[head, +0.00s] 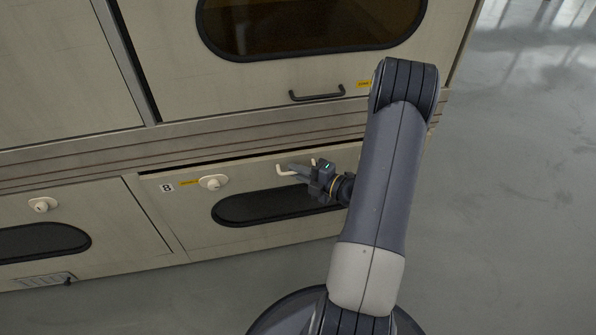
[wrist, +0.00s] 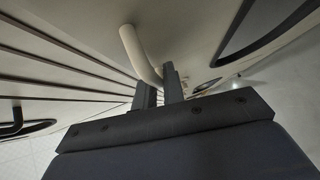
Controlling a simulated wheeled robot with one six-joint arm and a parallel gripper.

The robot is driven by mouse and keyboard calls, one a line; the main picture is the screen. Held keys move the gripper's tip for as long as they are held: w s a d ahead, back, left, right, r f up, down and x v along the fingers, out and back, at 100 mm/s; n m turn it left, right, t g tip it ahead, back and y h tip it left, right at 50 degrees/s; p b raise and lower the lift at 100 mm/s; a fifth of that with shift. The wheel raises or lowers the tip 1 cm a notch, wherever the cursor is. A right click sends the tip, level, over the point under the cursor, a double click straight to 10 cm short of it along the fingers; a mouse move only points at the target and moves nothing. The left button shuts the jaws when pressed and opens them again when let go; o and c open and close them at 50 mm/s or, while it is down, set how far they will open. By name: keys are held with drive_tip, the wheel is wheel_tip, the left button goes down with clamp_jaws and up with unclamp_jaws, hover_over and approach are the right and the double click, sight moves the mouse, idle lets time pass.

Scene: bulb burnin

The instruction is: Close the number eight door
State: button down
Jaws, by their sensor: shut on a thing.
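The number eight door (head: 200,222) is the cream lower panel in the head view, with an "8" label (head: 166,187) at its upper left. A dark gap runs along its top edge, so it looks slightly ajar. My gripper (head: 298,168) is shut on the handle. In the wrist view the curved handle (wrist: 136,48) runs down between the two fingers of my gripper (wrist: 159,80). The held part is partly hidden by the fingers.
Above is a larger panel with a dark window (head: 310,25) and a black handle (head: 317,95). To the left is another lower door with a knob (head: 42,204). Open grey floor (head: 510,200) lies to the right and below the cabinet.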

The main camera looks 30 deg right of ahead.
drive_tip(key=shift+w+d+r+p, duration=0.15)
drive_tip(key=shift+w+r+p, duration=0.1)
drive_tip(key=shift+w+p, duration=0.5)
drive_tip(key=shift+w+d+f+p, duration=0.1)
drive_tip(key=shift+w+d+p, duration=0.2)
drive_tip(key=shift+w+p, duration=0.25)
drive_tip(key=c, duration=1.8)
unclamp_jaws()
